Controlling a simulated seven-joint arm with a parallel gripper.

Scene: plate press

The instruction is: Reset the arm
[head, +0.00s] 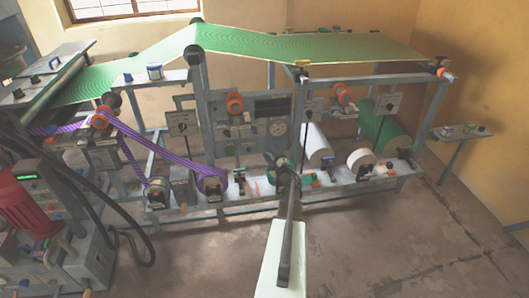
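My arm reaches up from the bottom centre of the head view as a white link and a dark, thin section. Its far end, with my gripper (284,163), lies in front of the lower middle of the plate press (205,130). The gripper is small and dark against the machine parts, so its fingers cannot be made out. I cannot tell whether it is open, shut or touching anything. No held object can be made out.
A green patterned web (240,43) runs over the press top. A purple belt (170,150) loops at left. White (316,140) and green (385,130) rolls sit at right. A red motor (28,205) with black hoses stands at lower left. The floor (400,245) at lower right is clear.

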